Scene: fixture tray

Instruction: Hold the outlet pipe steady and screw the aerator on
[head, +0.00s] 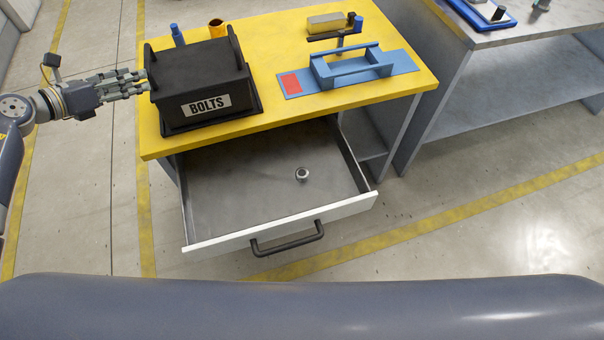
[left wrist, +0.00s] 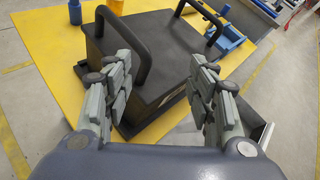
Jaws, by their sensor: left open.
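A small silver ring-shaped part (head: 302,174), which looks like the aerator, lies in the open drawer (head: 235,195) under the yellow table. On the table, a blue fixture tray (head: 402,64) with a red patch and a raised blue frame lies at the right. Behind it stands a post with a dark crossbar (head: 335,34); I cannot tell whether this is the outlet pipe. My left gripper (head: 140,82) is open and empty, with its fingertips close to the left side of the BOLTS box. In the left wrist view its fingers (left wrist: 152,85) frame the box. My right gripper is out of view.
The black BOLTS box (head: 208,79) with two raised handles fills the table's left half. A blue bottle (head: 177,36) and an orange cup (head: 217,28) stand behind it. The drawer projects forward from the yellow table (head: 300,109). A grey bench (head: 515,42) stands at the right.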

